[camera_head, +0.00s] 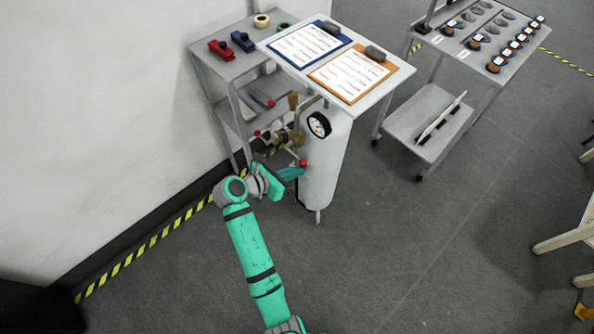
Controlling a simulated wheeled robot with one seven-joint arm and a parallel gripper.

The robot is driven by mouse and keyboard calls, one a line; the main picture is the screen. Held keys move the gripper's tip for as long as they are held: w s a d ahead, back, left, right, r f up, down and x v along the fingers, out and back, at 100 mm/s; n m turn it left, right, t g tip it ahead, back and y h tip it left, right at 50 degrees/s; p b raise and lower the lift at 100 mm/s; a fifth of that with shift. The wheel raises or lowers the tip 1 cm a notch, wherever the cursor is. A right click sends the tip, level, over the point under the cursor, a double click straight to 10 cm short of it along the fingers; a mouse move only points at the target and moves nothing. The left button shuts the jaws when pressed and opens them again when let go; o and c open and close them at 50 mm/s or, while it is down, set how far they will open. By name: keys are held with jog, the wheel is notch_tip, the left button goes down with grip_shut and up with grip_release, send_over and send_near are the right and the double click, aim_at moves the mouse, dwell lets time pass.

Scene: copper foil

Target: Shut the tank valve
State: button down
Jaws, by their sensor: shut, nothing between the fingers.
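The pale grey tank (325,170) stands upright on the floor in the middle of the view, below a tilted board. A round black-rimmed gauge (319,124) is on its upper front. Brass valve fittings (296,139) show at its left side, with a red knob (303,162) just below them. My gripper (299,171) is shut and empty at the tank's left side, right by the red knob. I cannot tell whether it touches the knob. The inner valve parts are small and partly hidden, so the valve's position is unclear.
The board (391,88) with two clipboards overhangs the tank top. A grey shelf cart (226,68) stands behind left, close to the wall. Another cart (427,92) with several small items stands at the right.

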jog(key=s+a+r, duration=0.1)
jog(key=s+a, duration=0.5)
jog(key=a, duration=0.1)
dwell(0.4)
jog(key=shift+a, duration=0.15)
dwell(0.3)
jog(key=s+d+f+m+t+y, duration=0.1)
jog(key=s+f+m+t+y, duration=0.2)
jog(key=s+f+m+y, duration=0.8)
jog(key=s+d+r+m+t, duration=0.2)
jog(key=s+r+m, duration=0.6)
jog(key=s+r, duration=0.1)
jog(key=s+d+r+m+t+h, duration=0.1)
jog(key=s+d+r+m+t, duration=0.2)
jog(key=s+r+m, duration=0.4)
jog(key=s+r, duration=0.2)
jog(key=s, duration=0.3)
jog(key=shift+r+m, duration=0.2)
jog(key=shift+m, duration=0.2)
